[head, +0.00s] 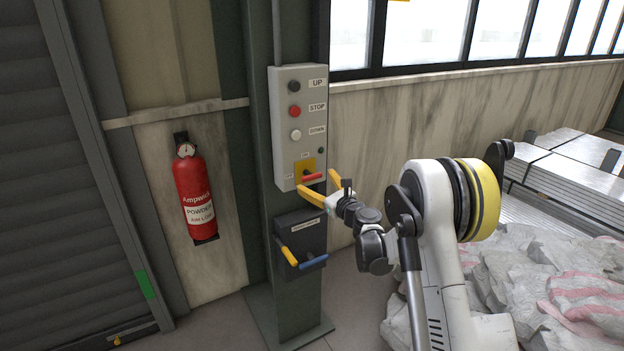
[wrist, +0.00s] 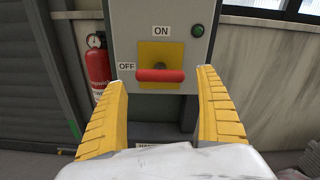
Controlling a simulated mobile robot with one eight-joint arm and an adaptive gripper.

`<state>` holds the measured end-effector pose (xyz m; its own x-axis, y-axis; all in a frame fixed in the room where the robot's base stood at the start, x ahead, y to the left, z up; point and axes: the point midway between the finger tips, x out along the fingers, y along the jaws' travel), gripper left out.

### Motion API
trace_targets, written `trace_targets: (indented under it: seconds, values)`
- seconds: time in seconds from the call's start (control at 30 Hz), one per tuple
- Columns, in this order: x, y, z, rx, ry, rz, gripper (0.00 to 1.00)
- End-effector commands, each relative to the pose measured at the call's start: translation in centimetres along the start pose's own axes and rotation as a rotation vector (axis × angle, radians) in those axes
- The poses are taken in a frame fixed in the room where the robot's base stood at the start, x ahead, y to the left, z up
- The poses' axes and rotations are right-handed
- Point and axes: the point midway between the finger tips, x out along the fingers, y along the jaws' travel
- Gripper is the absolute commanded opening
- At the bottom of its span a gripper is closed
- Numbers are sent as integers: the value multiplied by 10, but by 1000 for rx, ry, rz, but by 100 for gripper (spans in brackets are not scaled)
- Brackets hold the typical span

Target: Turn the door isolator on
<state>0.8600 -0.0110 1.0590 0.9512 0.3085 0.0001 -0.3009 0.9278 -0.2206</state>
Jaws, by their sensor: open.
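The door isolator is a red handle (wrist: 160,76) on a yellow plate (wrist: 160,50), low on the grey control box (head: 283,130). The handle lies horizontally, its left end beside the OFF label (wrist: 126,67); the ON label (wrist: 161,31) is above the plate. In the head view the red handle (head: 312,177) shows close to my fingertips. My gripper (wrist: 163,75) is open, with one yellow finger on each side of the handle in the wrist view. I cannot tell whether either finger touches it. It also shows in the head view (head: 322,184).
UP, STOP (head: 295,111) and DOWN buttons sit above the isolator. A dark box (head: 300,238) with a yellow and a blue handle is mounted below. A fire extinguisher (head: 195,192) hangs to the left. Wrapped sacks (head: 540,290) and metal stacks (head: 580,165) lie at right.

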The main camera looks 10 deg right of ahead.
Motion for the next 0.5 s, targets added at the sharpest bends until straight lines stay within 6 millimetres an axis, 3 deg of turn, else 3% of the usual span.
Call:
trace_targets:
  seconds: [0.2,0.5]
  values:
    - [35,0,-1,-1,0,1,83]
    - [47,0,0,-2,0,1,83]
